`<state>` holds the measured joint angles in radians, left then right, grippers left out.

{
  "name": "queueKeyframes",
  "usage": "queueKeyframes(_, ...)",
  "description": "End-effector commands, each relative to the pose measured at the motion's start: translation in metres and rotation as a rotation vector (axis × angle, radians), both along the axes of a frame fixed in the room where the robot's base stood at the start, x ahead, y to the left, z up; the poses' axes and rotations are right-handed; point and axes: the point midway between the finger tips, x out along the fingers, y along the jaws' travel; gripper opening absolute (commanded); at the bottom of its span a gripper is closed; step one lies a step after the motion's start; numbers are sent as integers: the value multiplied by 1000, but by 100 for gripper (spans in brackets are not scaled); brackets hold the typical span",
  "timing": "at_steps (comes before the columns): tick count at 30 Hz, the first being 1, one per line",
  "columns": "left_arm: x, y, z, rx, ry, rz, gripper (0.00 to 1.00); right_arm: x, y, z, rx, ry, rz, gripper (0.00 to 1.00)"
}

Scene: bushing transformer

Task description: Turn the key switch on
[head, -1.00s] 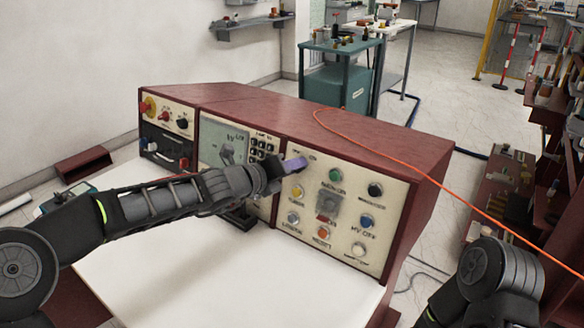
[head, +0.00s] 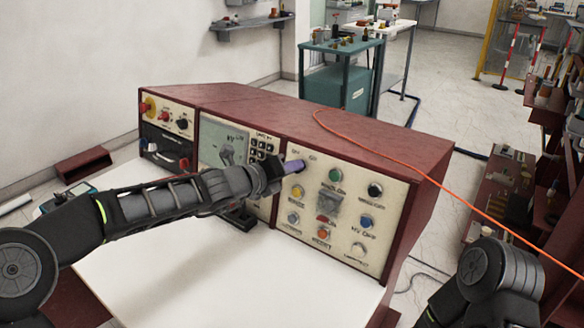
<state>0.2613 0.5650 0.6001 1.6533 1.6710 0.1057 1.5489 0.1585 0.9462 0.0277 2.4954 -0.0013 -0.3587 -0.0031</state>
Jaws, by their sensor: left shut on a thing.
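The control desk (head: 400,175) has a dark red cabinet with cream panels. My left gripper (head: 285,170) is at the upper left corner of its right-hand panel (head: 297,254), just below two small labels, one apparently reading OFF. It is shut on the key switch there, which is mostly hidden behind the gripper. A small purple piece (head: 293,166) shows at the fingertips; I cannot tell whether it is part of the key or of a finger. My right arm shows at the lower right, but its gripper is out of view.
Several coloured buttons sit close beside and below the gripper, including a green one (head: 336,174) and a yellow one (head: 298,191). An orange cable (head: 400,172) runs over the desk's top. The white worktop (head: 240,280) in front is clear.

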Motion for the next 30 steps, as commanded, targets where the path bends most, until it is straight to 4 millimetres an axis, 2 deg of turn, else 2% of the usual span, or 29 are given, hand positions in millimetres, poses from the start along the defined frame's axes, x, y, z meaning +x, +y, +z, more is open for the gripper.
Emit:
queueKeyframes(14, 0, 0, 0, 89, -65, -25, 0, 0, 0, -5, 0, 0, 0, 0)
queueKeyframes(30, -1, -1, -1, 446, -323, -131, 0, 0, 0, -22, 0, 0, 0, 0)
